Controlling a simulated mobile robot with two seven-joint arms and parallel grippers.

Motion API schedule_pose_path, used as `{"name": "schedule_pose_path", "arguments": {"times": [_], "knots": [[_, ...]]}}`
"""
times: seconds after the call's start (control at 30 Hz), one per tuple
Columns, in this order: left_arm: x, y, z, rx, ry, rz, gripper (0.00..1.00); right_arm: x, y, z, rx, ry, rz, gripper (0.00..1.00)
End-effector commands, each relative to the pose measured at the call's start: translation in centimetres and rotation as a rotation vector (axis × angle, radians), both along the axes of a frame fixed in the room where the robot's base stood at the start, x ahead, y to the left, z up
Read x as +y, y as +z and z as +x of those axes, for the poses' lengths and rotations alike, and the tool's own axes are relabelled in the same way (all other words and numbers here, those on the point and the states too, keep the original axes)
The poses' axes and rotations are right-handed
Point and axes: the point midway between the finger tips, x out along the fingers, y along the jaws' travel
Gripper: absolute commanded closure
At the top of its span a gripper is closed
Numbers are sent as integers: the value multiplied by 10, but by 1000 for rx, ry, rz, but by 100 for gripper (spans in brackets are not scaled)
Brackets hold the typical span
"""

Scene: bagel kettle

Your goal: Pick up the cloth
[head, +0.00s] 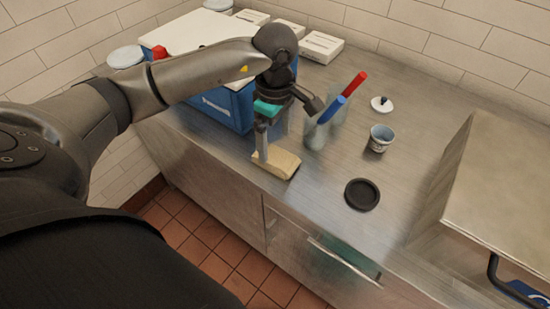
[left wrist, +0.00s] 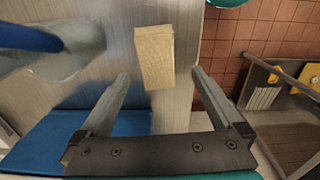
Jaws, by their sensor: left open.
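The cloth (head: 283,165) is a small beige folded block lying on the steel counter near its front edge, in the head view. In the left wrist view the cloth (left wrist: 154,55) shows its woven top, just beyond and between the two fingertips. My left gripper (head: 271,148) is over the cloth, pointing down, with its fingers partly covering it. In the left wrist view my left gripper (left wrist: 160,76) is open, with nothing between its fingers. I cannot tell whether a finger touches the cloth. My right gripper is not in view.
A blue box (head: 226,108) stands close behind the gripper. A clear holder (head: 318,132) with red and blue handled tools is just right of it. A patterned cup (head: 380,139), a black disc (head: 362,194) and a small lid (head: 381,104) lie further right. The counter's front edge is close.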

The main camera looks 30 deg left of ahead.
Motion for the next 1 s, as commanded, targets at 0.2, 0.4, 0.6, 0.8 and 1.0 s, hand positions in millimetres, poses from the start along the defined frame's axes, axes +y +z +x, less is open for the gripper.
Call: {"name": "schedule_pose_path", "arguments": {"times": [0.2, 0.4, 0.6, 0.8, 1.0], "knots": [[0, -15, 0, 2, 1, -1, 0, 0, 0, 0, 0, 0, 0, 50], [4, -45, 5, 2, 1, -3, 0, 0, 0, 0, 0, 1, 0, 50], [4, -61, 6, -1, 0, -1, 0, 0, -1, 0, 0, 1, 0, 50], [4, -61, 6, -2, -1, -1, 0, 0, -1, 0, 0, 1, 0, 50], [4, -61, 6, -2, 0, -2, 21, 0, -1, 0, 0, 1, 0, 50]]}}
